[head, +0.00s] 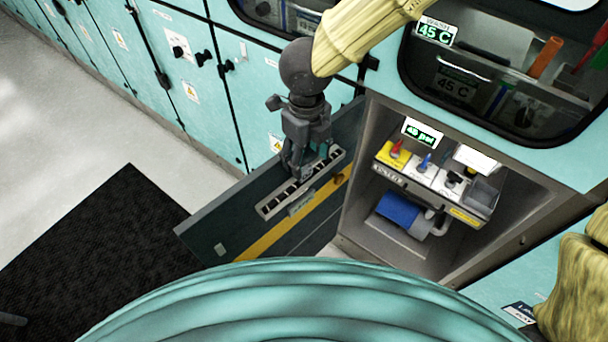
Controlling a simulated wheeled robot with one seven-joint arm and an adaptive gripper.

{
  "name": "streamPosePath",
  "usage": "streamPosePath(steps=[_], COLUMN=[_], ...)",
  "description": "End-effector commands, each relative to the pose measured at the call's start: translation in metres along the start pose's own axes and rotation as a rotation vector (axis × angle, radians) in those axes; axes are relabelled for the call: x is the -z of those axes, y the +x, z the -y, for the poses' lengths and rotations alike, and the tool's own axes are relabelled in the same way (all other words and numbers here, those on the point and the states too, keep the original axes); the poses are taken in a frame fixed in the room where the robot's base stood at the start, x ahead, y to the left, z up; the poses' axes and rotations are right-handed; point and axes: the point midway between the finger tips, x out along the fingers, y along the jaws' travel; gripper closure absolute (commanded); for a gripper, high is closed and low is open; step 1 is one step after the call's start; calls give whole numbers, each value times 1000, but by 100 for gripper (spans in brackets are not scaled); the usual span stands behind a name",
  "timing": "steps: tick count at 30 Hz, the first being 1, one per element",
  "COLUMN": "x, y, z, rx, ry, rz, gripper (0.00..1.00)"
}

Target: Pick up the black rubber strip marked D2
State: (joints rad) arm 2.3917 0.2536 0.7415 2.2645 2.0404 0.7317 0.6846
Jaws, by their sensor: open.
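My gripper (293,170) is dark grey and points down over the open dark door panel (222,222). It is open, with its fingertips over a light grey rail (270,208) that has a row of black segments. The fingers hide part of the rail. I cannot make out a D2 mark, so I cannot tell which black piece, if any, is the strip. A small greenish label (301,203) sits at the rail's front edge. Whether the fingertips touch the rail cannot be told.
A yellow stripe (262,238) runs along the door panel. To the right is an open compartment with a yellow, red and blue valve block (415,170), a blue cylinder (398,209) and a green display (422,132). Teal cabinets (180,75) line the back. A black mat (110,240) lies at left.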

Motion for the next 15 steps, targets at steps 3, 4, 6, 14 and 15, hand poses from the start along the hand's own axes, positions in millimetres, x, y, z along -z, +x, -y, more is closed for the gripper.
streamPosePath(steps=[3, 4, 6, 14, 15], x=[0, 0, 0, 0, 0], y=[6, 7, 12, 44, 48], z=[0, 0, -1, -2, -2], rx=[-1, -1, 0, 0, 0], ry=[0, 0, -1, -6, -6], rz=[-1, -1, -2, -3, -3], gripper=[39, 39, 39, 39, 39])
